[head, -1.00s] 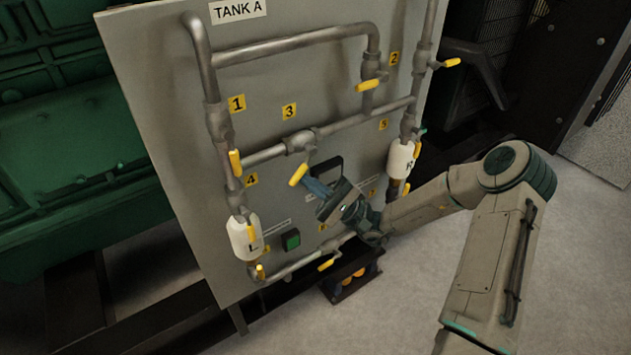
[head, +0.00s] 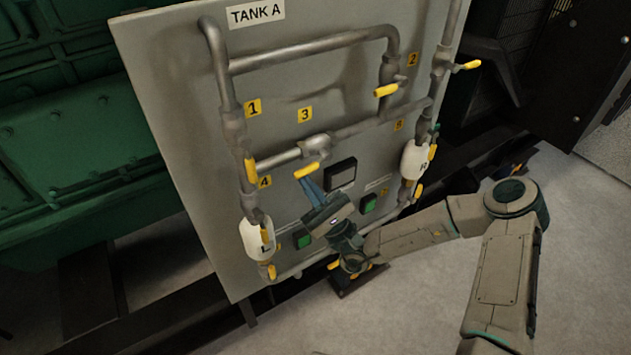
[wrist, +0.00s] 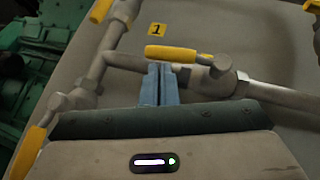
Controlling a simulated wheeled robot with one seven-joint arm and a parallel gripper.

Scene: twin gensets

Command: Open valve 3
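Valve 3 (head: 317,147) sits on the middle cross pipe below its yellow 3 label (head: 305,114). Its yellow handle (head: 306,170) lies slightly tilted from the pipe's line. The handle also shows in the wrist view (wrist: 172,53), close to lined up with the pipe. My gripper (head: 303,180) is just below the handle, its blue fingers pointing up at the panel. In the wrist view the fingers (wrist: 161,68) are together, tips at the handle's lower edge and seemingly touching it. The handle is not between them.
Valve 1's handle (head: 251,171) hangs left, and valve 2's handle (head: 387,90) is upper right. A dark display (head: 341,173) and green buttons (head: 303,239) are near my gripper. White tanks L (head: 256,240) and R (head: 414,160) flank the panel (head: 180,130).

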